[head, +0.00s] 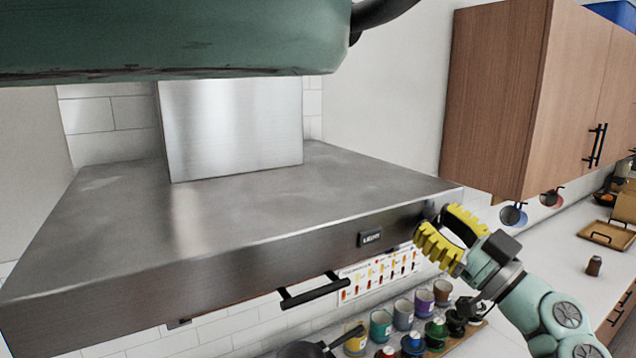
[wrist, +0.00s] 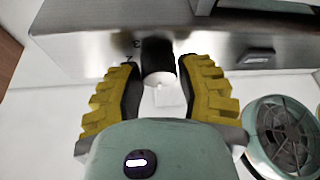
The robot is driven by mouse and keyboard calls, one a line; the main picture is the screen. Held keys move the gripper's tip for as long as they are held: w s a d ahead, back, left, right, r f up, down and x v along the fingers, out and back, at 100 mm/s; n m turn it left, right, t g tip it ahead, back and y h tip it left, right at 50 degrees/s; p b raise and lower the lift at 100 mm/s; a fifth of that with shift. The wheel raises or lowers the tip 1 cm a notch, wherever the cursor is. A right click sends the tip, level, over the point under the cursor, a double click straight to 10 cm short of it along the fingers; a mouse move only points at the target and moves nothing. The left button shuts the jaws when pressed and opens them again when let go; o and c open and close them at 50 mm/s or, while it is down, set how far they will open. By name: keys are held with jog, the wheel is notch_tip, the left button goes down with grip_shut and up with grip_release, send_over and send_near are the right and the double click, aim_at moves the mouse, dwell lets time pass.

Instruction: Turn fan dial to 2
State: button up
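The fan dial (wrist: 158,56) is a short black cylinder with a pale end, on the front face of the steel range hood (head: 250,235). In the wrist view, the small digits 2 and 3 show beside the dial. My gripper (head: 438,223), with yellow ridged fingers, is at the right end of the hood front. In the wrist view my gripper (wrist: 160,75) has one finger on each side of the dial, with narrow gaps showing, so it looks open around it. The dial's pointer is not readable. In the head view, the fingers mostly hide the dial.
A label plate (head: 370,238) and a black bar handle (head: 314,291) are on or below the hood front. Several coloured jars (head: 403,314) stand below. A wooden cabinet (head: 510,100) hangs to the right, with mugs (head: 513,215) under it. A green body fills the top left.

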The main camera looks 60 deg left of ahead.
grip_shut()
